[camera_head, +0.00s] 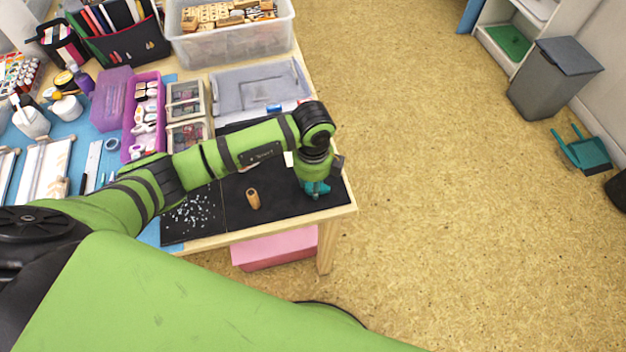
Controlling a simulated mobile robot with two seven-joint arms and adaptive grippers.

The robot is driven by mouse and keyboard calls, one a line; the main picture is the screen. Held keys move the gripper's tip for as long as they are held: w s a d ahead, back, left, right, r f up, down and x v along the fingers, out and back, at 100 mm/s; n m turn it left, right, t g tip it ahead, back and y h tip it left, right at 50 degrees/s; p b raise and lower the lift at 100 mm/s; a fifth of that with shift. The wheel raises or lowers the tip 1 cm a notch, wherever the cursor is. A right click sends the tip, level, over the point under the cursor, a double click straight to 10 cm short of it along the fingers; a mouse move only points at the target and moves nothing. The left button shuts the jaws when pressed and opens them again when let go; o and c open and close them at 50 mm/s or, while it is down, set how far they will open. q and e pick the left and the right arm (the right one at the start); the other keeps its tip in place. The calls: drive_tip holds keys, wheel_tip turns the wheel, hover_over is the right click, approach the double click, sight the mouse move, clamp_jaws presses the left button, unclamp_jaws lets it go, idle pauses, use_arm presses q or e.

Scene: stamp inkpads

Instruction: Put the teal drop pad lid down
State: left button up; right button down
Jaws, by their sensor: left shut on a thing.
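My left gripper (316,180) reaches over the right end of the table and points down at the black mat (285,206). It is shut on a small teal thing, which looks like the teal drop pad lid (317,189), just above or at the mat near its right edge. The wrist covers much of the lid, and I cannot tell whether it touches the mat or a pad beneath. My right gripper is not in view.
A wooden stamp (253,199) stands on the mat left of the gripper. White bits (192,215) lie further left. A grey tray (262,88), a clear bin of stamps (232,36) and a purple organizer (144,115) stand behind. The table's right edge is close to the gripper.

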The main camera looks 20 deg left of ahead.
use_arm(q)
drive_tip(key=o, duration=0.8)
drive_tip(key=shift+f, duration=0.1)
drive_tip(key=shift+c, duration=0.2)
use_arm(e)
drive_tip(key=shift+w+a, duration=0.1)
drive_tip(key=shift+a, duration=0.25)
use_arm(q)
wheel_tip(320, 180, up, 12)
drive_tip(key=b, duration=0.1)
drive_tip(key=shift+r+b, duration=0.2)
drive_tip(key=shift+b, duration=0.15)
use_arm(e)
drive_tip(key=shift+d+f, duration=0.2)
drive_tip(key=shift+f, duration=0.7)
